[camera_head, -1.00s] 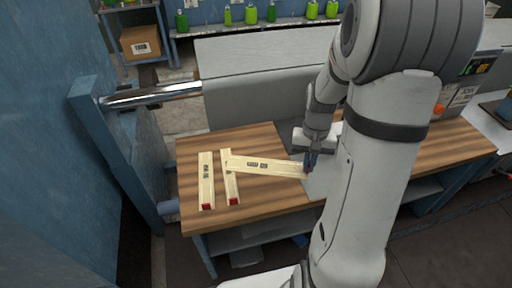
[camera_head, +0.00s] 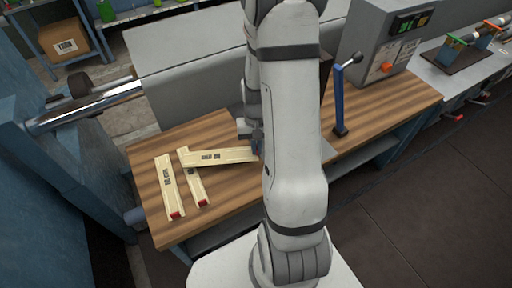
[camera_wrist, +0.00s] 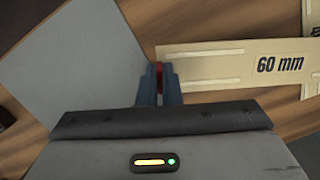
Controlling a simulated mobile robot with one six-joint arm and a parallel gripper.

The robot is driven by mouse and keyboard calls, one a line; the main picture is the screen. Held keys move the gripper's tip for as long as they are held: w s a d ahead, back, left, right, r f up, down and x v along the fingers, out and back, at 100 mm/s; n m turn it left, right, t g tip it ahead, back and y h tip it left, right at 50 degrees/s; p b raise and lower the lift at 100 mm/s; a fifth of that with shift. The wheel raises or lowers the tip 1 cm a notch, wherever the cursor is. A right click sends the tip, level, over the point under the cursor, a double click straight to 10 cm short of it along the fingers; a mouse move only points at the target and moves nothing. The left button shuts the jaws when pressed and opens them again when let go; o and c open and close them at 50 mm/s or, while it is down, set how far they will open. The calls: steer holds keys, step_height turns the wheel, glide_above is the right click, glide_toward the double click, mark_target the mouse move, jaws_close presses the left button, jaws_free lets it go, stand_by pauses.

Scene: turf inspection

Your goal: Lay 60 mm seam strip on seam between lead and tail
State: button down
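The pale 60 mm strip (camera_head: 222,157) lies across the bench, its label readable in the wrist view (camera_wrist: 240,66). Its left end overlaps a second pale strip (camera_head: 196,187). My gripper (camera_head: 257,145) is at its right end; in the wrist view my fingers (camera_wrist: 160,85) are close together with a red end piece between them. A grey sheet (camera_wrist: 75,70) lies flat left of my fingers. A wider grey sheet (camera_head: 215,95) hangs behind the bench. I cannot tell which sheets are lead and tail, and no seam is clearly visible.
Another pale strip (camera_head: 168,187) with a red end lies at the bench's left. A blue lever post (camera_head: 339,105) and a grey control box (camera_head: 385,45) stand on the right. A metal roller (camera_head: 90,107) is at the left. The wooden bench (camera_head: 160,232) is bare at its front left.

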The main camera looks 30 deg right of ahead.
steer(key=shift+w+f, duration=0.1)
steer(key=shift+f, duration=0.8)
steer(key=shift+f+b, duration=0.5)
steer(key=shift+f, duration=0.1)
steer(key=c, duration=1.6)
jaws_free()
steer(key=shift+r, duration=0.1)
steer(key=shift+r, duration=0.1)
